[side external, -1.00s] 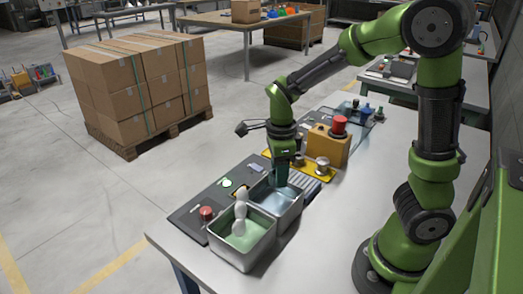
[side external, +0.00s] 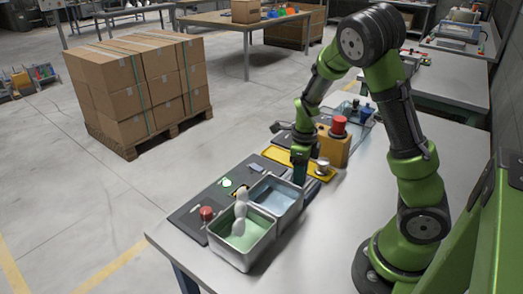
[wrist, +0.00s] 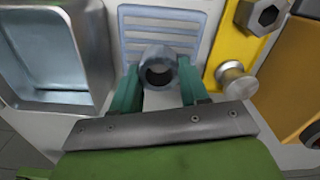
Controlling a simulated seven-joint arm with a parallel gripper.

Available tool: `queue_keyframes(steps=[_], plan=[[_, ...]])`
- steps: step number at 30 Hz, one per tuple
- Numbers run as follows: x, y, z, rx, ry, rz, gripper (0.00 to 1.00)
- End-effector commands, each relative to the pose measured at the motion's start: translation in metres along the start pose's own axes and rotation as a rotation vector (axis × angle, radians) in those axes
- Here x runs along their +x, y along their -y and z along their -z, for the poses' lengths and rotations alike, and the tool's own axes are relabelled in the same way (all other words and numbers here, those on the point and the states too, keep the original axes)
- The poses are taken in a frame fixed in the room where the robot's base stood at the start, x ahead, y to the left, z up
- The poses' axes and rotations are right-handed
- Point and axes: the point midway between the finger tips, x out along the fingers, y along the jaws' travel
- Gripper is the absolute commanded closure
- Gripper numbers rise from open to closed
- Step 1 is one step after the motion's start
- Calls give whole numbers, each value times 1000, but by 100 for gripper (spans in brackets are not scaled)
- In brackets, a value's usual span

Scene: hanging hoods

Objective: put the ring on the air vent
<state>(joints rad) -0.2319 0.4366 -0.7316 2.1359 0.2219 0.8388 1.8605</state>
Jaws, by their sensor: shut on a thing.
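My gripper (wrist: 158,84) is shut on a grey ring (wrist: 144,57), with one green finger on each side of it. The ring's round hole faces the wrist camera. The air vent (wrist: 160,24) is a pale panel with several blue-grey slats. In the wrist view the ring overlaps the vent's near part and hides some of it; I cannot tell whether they touch. In the side view my gripper (side external: 299,172) points down just beyond the blue-floored bin, and the ring is too small to make out there.
The metal bin with a blue floor (wrist: 84,97) stands left of the vent. A green-floored bin (side external: 243,262) holds a white lumpy object (side external: 240,214). A yellow plate (wrist: 229,45) carries a hex nut (wrist: 264,14) and a round knob (wrist: 236,80). An orange box (side external: 335,150) stands behind.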

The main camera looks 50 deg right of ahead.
Motion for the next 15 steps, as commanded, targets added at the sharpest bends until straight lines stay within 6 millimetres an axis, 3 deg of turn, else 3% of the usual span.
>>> queue_keyframes(steps=[11,12,15], plan=[[4,0,0,0,0,-1,87],[4,0,0,-1,1,-1,52],[4,0,0,-1,1,-1,37]])
